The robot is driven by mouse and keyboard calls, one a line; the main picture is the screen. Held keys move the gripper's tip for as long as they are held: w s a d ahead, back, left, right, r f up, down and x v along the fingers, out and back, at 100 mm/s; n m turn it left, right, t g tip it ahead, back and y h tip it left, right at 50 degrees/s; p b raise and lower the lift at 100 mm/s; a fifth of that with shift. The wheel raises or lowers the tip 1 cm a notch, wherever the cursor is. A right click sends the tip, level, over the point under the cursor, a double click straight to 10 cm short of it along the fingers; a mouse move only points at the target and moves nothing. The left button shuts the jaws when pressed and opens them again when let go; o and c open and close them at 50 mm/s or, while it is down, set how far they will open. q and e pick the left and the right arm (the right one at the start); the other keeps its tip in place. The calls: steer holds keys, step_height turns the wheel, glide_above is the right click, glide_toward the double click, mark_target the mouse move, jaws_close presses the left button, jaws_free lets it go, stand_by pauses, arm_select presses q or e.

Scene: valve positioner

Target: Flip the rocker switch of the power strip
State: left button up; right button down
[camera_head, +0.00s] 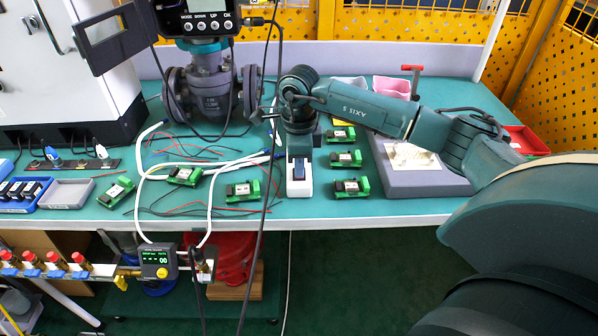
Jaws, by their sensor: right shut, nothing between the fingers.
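A narrow white block (299,188) stands near the front edge of the green bench and looks like the near end of the power strip. A dark rocker-like part (298,167) shows on its top. My right gripper (299,152) points down directly over this block, shut and empty. It hides the far part of the block, and I cannot tell whether the fingertips touch the switch. How the rocker is tilted is too small to tell. My left gripper is not in view.
Several green terminal modules (345,159) and loose wires lie around the block. A grey pad (425,186) is to the right. A valve with a positioner (211,90) stands behind left, its black cable hanging across the view. A grey strip with plugs (75,164) lies left.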

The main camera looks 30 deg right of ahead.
steer(key=shift+r+p, duration=2.2)
steer(key=shift+r, duration=1.25)
